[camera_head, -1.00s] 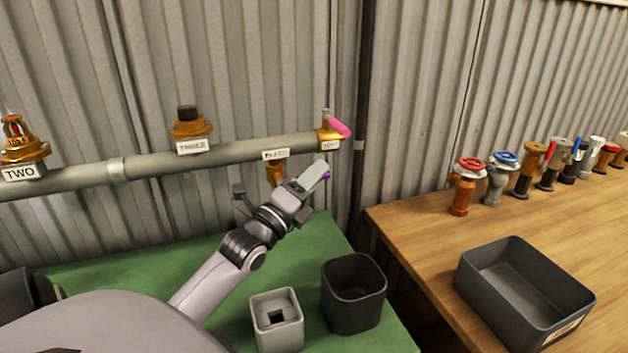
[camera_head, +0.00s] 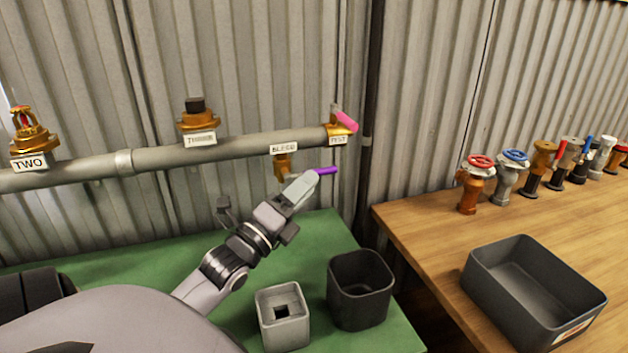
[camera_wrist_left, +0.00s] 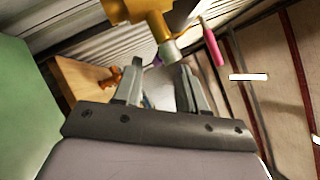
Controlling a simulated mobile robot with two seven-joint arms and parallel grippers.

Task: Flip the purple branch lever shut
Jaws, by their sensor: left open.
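The purple lever (camera_head: 328,170) sticks out to the right below the pipe, beside the brass valve labelled BLEED (camera_head: 283,165). My left gripper (camera_head: 307,182) is open just below and left of the lever, and it hides the lever's inner end in the head view. In the left wrist view, the brass valve body with its grey outlet (camera_wrist_left: 170,52) hangs just beyond my open fingers (camera_wrist_left: 158,88). Only a small bit of purple (camera_wrist_left: 157,62) shows there, between the fingertips. I cannot tell whether the fingers touch the lever. My right gripper is not in view.
A pink lever (camera_head: 346,121) sits on the TEST valve at the pipe's right end. A dark square bin (camera_head: 360,312) and a light grey holder (camera_head: 284,330) stand on the green surface. A dark tray (camera_head: 575,318) and several valves stand on the wooden bench.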

